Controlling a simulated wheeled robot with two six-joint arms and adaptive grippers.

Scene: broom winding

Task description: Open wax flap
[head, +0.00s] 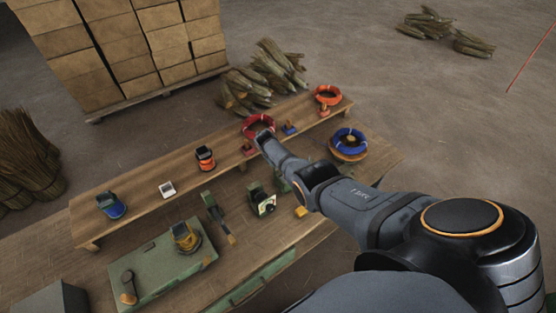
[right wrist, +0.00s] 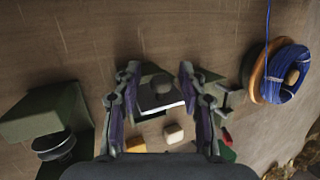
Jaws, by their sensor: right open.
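My right gripper (right wrist: 158,80) is open, with a finger on each side of the box. I cannot tell whether either finger touches it. A cream block (right wrist: 173,133) and a yellow block (right wrist: 135,145) lie near it. In the head view my right arm largely hides this spot; the yellow block (head: 300,212) shows beside the arm. My left gripper is not in view.
A green device with a black roll (right wrist: 55,145) stands left of the gripper, and a blue twine spool (right wrist: 285,75) right. The raised wooden shelf (head: 140,205) holds coloured coils and tools. A green case (head: 160,265) lies at the bench's front left.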

